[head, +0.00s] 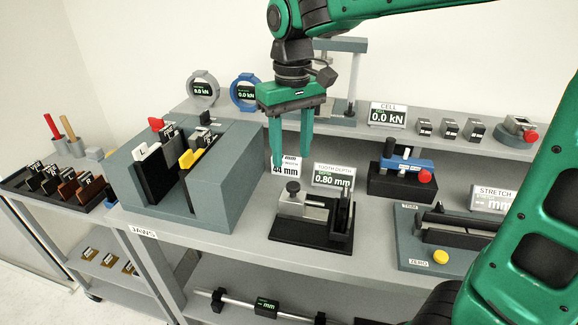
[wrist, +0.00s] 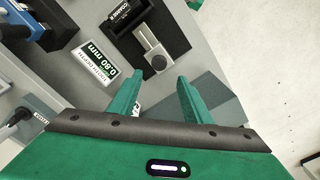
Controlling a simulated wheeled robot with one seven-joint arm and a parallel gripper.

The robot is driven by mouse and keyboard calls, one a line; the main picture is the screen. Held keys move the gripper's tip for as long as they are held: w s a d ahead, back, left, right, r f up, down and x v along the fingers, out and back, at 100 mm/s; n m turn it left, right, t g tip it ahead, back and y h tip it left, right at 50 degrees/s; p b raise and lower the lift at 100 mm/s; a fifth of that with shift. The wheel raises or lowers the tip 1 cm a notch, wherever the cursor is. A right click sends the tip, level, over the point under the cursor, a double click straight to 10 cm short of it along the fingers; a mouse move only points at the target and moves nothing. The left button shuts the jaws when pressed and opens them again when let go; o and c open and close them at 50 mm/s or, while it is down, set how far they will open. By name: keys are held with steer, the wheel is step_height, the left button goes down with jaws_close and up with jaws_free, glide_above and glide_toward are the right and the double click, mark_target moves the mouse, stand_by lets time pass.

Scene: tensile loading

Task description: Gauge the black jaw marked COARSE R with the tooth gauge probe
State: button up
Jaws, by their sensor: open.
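The tooth gauge (head: 312,238) has a black base on the bench top, with a grey block and a dark round knob (head: 292,187). Its TOOTH DEPTH display (head: 333,179) stands behind it and reads 0.80 mm. In the wrist view, a black jaw (wrist: 120,18) with a white COARSE label lies at the gauge, beside the grey slide (wrist: 148,40) with its round end; the side letter is too small to tell. My gripper (head: 291,158) is open and empty, fingers pointing down, above and behind the gauge; its fingers also show in the wrist view (wrist: 156,88).
A large grey grip block (head: 225,180) with coloured handles stands left of the gauge. A dark tray (head: 50,192) of black and brown jaws is further left. A blue-handled device (head: 405,180) and a STRETCH station are at right. Bench space in front of the gauge is narrow.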

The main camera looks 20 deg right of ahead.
steer(key=shift+r, duration=1.4)
steer(key=s+d+f+m, duration=0.4)
steer(key=s+d, duration=0.3)
steer(key=d, duration=0.4)
steer(key=s+d+f+m, duration=0.35)
steer(key=s+d, duration=0.45)
steer(key=d, duration=0.3)
steer(key=s+d+f, duration=0.1)
steer(key=s, duration=0.1)
steer(key=s+d+f+m, duration=0.1)
steer(key=s+f, duration=0.1)
steer(key=s, duration=0.1)
steer(key=s+d+f+m, duration=0.1)
steer(key=s, duration=0.2)
steer(key=shift+d+f, duration=0.3)
steer(key=shift+f, duration=0.05)
